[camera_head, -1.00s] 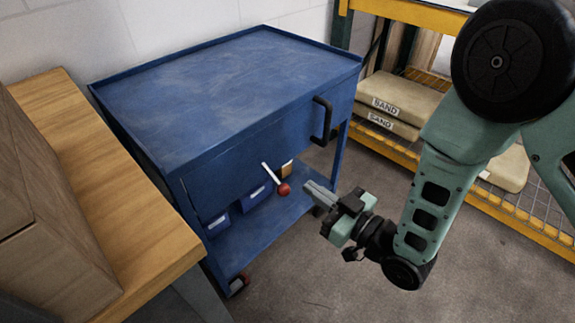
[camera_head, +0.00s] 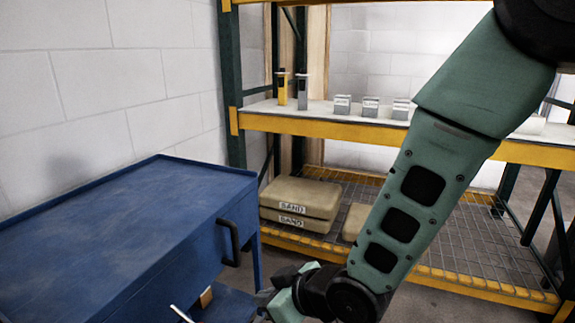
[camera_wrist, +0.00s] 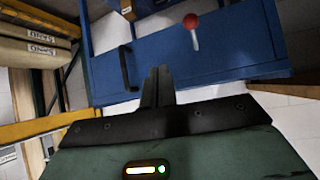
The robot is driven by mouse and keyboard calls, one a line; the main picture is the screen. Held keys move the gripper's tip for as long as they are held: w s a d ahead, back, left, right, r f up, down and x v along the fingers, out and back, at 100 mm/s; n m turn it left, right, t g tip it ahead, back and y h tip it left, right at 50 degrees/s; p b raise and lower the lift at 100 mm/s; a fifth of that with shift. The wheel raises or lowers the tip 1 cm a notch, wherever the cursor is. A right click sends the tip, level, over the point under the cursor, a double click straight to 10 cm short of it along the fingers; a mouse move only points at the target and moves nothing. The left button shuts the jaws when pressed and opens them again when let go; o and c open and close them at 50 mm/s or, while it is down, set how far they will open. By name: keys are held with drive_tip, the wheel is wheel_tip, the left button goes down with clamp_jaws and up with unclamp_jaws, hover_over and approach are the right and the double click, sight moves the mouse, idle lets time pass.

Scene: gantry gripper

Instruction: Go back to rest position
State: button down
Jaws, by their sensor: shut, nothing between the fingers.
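My gripper (camera_head: 264,297) is at the bottom edge of the head view, just right of the blue cart's front. Its narrow fingers (camera_wrist: 158,86) are together and empty in the wrist view. The blue cart (camera_head: 120,235) stands at the left with a black handle (camera_head: 231,243) on its front. The handle (camera_wrist: 127,68) also shows in the wrist view, left of the fingers. A lever with a red ball (camera_wrist: 191,22) shows above and right of the fingers there. In the head view only the lever's white rod (camera_head: 182,314) shows, cut off at the bottom.
A rack with a yellow beam (camera_head: 300,128) stands behind my arm. Its upper shelf holds a yellow item (camera_head: 282,89), a grey item (camera_head: 303,92) and small grey boxes (camera_head: 371,107). Sand bags (camera_head: 300,198) lie on its lower mesh. A block wall (camera_head: 90,90) rises behind the cart.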

drive_tip(key=s+d+r+m+g+h, duration=0.2)
drive_tip(key=s+d+r+g+h, duration=0.15)
drive_tip(key=s+d, duration=0.5)
drive_tip(key=s+d+r+m+g+h, duration=0.15)
drive_tip(key=s+d+r+h, duration=0.25)
drive_tip(key=s+d, duration=0.45)
wheel_tip(320, 180, up, 16)
drive_tip(key=d+g+p, duration=0.1)
drive_tip(key=p, duration=1.4)
drive_tip(key=shift+s+p, duration=0.25)
drive_tip(key=shift+p, duration=0.1)
